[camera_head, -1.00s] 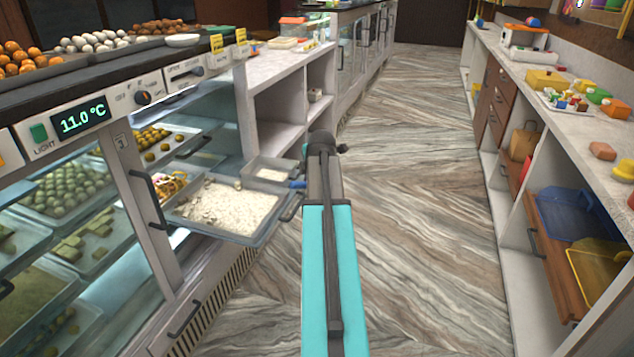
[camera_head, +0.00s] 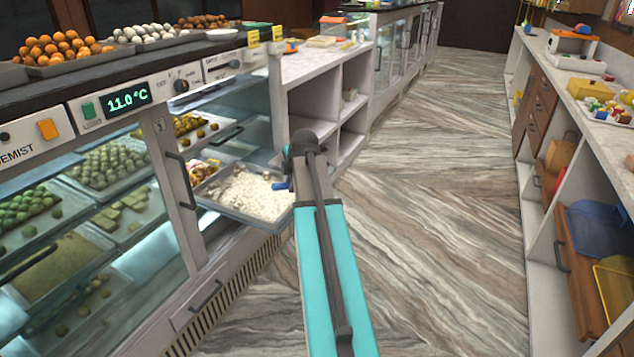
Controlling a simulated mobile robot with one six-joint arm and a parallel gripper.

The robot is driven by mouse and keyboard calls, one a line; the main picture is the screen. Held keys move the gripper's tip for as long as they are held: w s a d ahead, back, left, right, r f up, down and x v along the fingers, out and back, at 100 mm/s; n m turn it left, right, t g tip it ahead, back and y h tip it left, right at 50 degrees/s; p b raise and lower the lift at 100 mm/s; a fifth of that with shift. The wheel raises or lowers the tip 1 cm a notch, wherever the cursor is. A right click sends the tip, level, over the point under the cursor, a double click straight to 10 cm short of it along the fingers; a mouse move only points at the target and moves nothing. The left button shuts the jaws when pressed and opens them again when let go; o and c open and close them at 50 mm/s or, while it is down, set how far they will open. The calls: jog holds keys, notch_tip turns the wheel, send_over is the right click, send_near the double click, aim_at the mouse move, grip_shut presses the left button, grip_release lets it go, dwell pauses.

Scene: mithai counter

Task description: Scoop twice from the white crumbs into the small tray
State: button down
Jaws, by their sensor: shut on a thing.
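The white crumbs (camera_head: 245,192) lie in a large metal tray (camera_head: 262,220) that juts from the open display case. My arm reaches forward to the right edge of this tray. My gripper (camera_head: 286,178), small and partly hidden by my own wrist, is over that edge. It is shut on a blue-handled tool (camera_head: 280,186), which looks like the scoop. The scoop's head cannot be made out against the crumbs. The small tray does not show now; my arm may cover it.
The glass display case (camera_head: 180,240) with trays of sweets runs along the left. A white open shelf unit (camera_head: 315,105) stands behind the crumbs tray. A counter with drawers (camera_head: 540,105) and a blue bin (camera_head: 598,222) is at the right. The floor (camera_head: 440,200) between is clear.

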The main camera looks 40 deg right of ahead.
jog(key=w+a+r+n+y, duration=0.1)
jog(key=w+a, duration=0.3)
jog(key=a, duration=1)
jog(key=w+a+r+n, duration=0.15)
jog(key=w+a, duration=0.35)
jog(key=a, duration=0.9)
jog(key=s+a, duration=0.2)
jog(key=a, duration=1.1)
jog(key=s+a+r+m+g+h, duration=0.2)
jog(key=s+a+m+g+h, duration=0.1)
jog(key=s+m, duration=0.4)
jog(key=shift+s+a+m+h, duration=0.2)
jog(key=shift+a+m+h, duration=0.35)
jog(key=shift+m, duration=1.2)
jog(key=shift+d, duration=0.15)
